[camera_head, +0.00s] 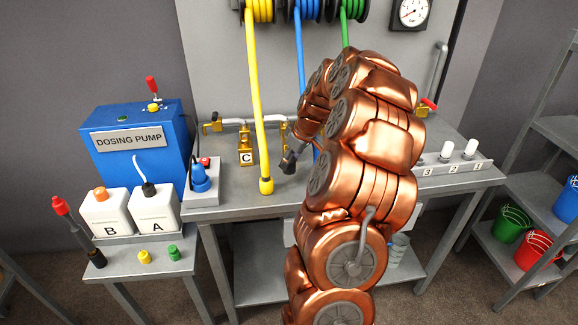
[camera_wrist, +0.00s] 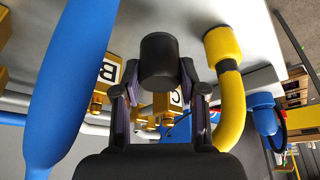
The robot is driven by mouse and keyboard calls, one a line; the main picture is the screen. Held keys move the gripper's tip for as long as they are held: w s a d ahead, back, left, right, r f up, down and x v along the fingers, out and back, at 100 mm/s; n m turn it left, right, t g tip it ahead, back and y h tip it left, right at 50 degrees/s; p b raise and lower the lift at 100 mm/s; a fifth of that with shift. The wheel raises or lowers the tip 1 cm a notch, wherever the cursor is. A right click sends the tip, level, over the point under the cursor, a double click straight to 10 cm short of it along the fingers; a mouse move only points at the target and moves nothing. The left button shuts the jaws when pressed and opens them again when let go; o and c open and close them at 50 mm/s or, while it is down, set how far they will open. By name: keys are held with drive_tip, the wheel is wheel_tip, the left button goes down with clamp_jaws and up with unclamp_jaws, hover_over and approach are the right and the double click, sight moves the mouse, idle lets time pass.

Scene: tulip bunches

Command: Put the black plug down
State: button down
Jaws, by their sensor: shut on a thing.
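The black plug (camera_wrist: 158,60) is a short dark cylinder in the wrist view, between the fingertips of my gripper (camera_wrist: 160,82), which is shut on it. In the head view my gripper (camera_head: 289,160) is small and dark over the grey bench (camera_head: 225,202), right of the yellow hose's end. The plug cannot be told apart from the gripper there. Whether the plug touches the bench cannot be told.
Brass fittings with plates such as C (camera_head: 246,158) stand at the back. The dosing pump (camera_head: 135,140) stands farther left.

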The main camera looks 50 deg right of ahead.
drive_tip(key=shift+w+d, duration=0.1)
drive_tip(key=shift+w, duration=0.05)
drive_tip(key=shift+w+d, duration=0.1)
drive_tip(key=shift+w, duration=0.05)
drive_tip(key=shift+f+p, duration=0.8)
drive_tip(key=shift+f, duration=1)
drive_tip(key=shift+f, duration=0.1)
drive_tip(key=c, duration=0.6)
unclamp_jaws()
drive_tip(key=shift+c, duration=0.2)
